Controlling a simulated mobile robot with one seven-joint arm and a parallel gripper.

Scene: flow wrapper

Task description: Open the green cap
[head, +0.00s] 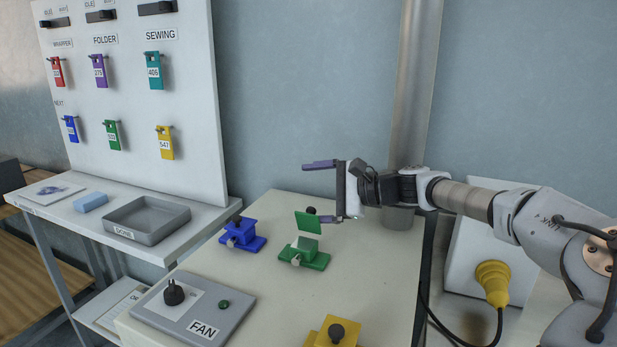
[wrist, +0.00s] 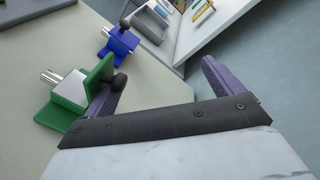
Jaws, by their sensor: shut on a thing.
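The green cap (head: 307,223) stands roughly upright above its green base (head: 318,262), swung up off the grey box (head: 305,243). Its black knob shows beside it. In the wrist view the cap (wrist: 98,76) is at left, over the green base (wrist: 56,117), with a silver pin sticking out of the box. My gripper (head: 326,192) is beside the cap, its purple fingers wide apart with nothing visible between them. In the wrist view the left finger (wrist: 103,104) is against or very near the cap and knob; contact is not certain. The right finger (wrist: 222,77) is free.
A blue fixture (head: 241,236) stands left of the green one, a yellow fixture (head: 335,333) at the front. A grey FAN panel (head: 193,310) with a black knob lies front left. A grey tray (head: 146,217) is on the side shelf. A grey post rises behind my gripper.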

